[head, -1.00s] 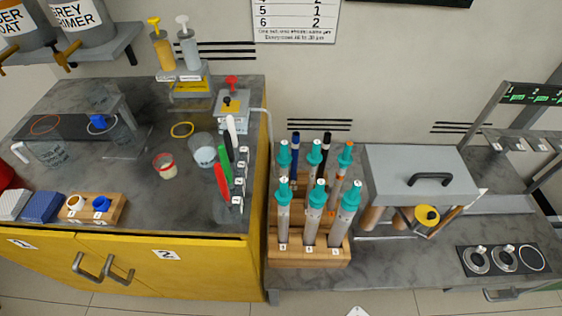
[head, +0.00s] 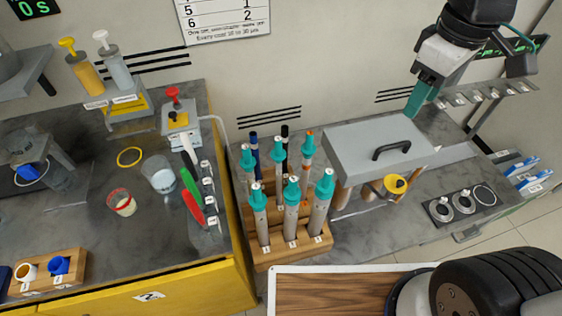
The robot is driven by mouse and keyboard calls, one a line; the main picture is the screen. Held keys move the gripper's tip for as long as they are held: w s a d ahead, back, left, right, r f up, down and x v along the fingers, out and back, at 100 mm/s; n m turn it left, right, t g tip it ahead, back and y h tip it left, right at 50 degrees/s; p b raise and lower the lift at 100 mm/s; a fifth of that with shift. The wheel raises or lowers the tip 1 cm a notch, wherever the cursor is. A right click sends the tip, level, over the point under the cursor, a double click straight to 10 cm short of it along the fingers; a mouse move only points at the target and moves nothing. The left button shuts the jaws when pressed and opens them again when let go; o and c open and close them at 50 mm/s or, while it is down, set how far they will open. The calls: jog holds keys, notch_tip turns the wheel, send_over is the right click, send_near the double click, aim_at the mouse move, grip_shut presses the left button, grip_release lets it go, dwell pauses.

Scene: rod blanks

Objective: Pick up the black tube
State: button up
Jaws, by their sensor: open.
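The black tube (head: 285,134) stands in the back row of a wooden rack (head: 262,262) on the grey bench. Only its upper part shows, because teal-capped grey tubes (head: 291,212) in front hide the rest. A blue tube (head: 254,143) stands to its left and an orange-banded tube (head: 307,146) to its right. My gripper (head: 414,112), with teal fingers, is at the upper right, behind the grey box and well to the right of the black tube. It is open and touches none of the tubes.
A yellow-fronted cabinet with bottles, cups and coloured markers (head: 192,186) is on the left. The wall is close behind the rack.

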jog(key=w+a+f+n, duration=0.5)
jog(key=w+a+n, duration=0.25)
jog(key=w, duration=0.35)
jog(key=n+g, duration=0.1)
jog(key=n, duration=1.5)
send_over(285, 134)
jog(key=shift+m, duration=0.25)
jog(key=f, duration=2.1)
jog(key=shift+w+d+f, duration=0.2)
jog(key=shift+w+f, duration=0.05)
jog(key=f, duration=0.5)
jog(key=w+f, duration=0.1)
jog(key=f, duration=0.1)
jog(key=shift+a+f, duration=0.2)
jog(key=shift+f, duration=0.35)
grip_shut()
